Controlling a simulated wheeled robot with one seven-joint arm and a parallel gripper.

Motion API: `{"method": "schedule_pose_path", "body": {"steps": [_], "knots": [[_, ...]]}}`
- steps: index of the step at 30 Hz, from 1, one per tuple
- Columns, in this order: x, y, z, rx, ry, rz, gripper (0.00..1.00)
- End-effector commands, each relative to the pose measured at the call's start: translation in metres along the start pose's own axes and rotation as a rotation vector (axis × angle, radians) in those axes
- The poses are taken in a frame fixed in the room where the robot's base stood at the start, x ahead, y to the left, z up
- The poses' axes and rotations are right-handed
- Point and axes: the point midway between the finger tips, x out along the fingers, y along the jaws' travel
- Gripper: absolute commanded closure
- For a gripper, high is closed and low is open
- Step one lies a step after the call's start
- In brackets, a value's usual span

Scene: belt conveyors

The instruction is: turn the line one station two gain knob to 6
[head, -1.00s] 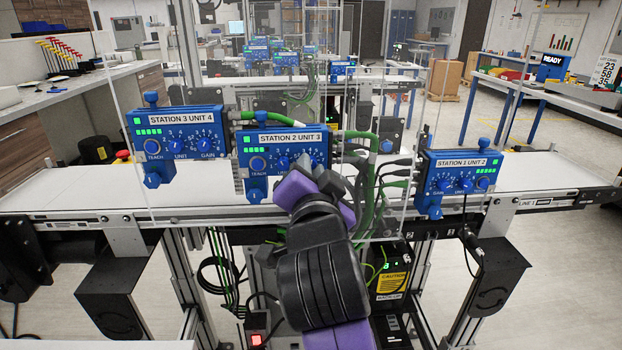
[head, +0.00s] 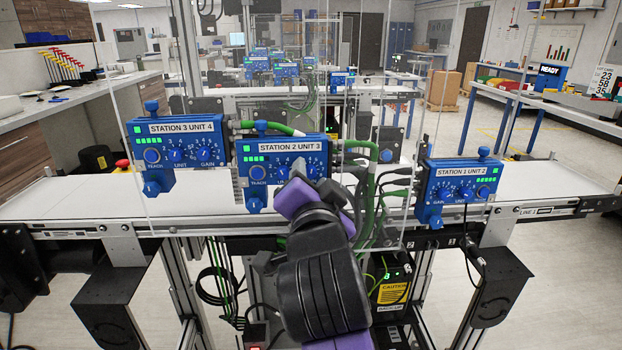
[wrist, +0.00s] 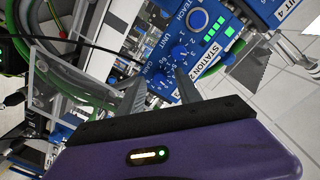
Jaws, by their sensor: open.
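The station two box (head: 283,147), labelled "STATION 2 UNIT 3", is blue with green lights and teach, unit and gain knobs in a row. Its gain knob (head: 313,168) is at the right end, just beyond my gripper (head: 298,180). In the wrist view, the blue gain knob (wrist: 160,82) lies between the two grey fingertips of my gripper (wrist: 160,79), which are apart. I cannot tell whether either finger touches the knob. The gain pointer is too small to read.
The station 3 box (head: 178,140) stands to the left and the station 1 box (head: 460,182) to the right. Green cables (head: 371,195) hang just right of the station two box. Clear panels stand around it. The white belt (head: 530,178) is bare at the right.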

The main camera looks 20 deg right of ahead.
Motion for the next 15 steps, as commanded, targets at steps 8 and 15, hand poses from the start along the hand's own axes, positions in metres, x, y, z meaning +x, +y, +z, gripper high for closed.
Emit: {"method": "schedule_pose_path", "body": {"steps": [8,15], "knots": [[-0.018,0.000,0.002,-0.001,-0.001,-0.002,0.59],[-0.057,0.000,0.001,0.000,-0.001,-0.002,0.59]]}}
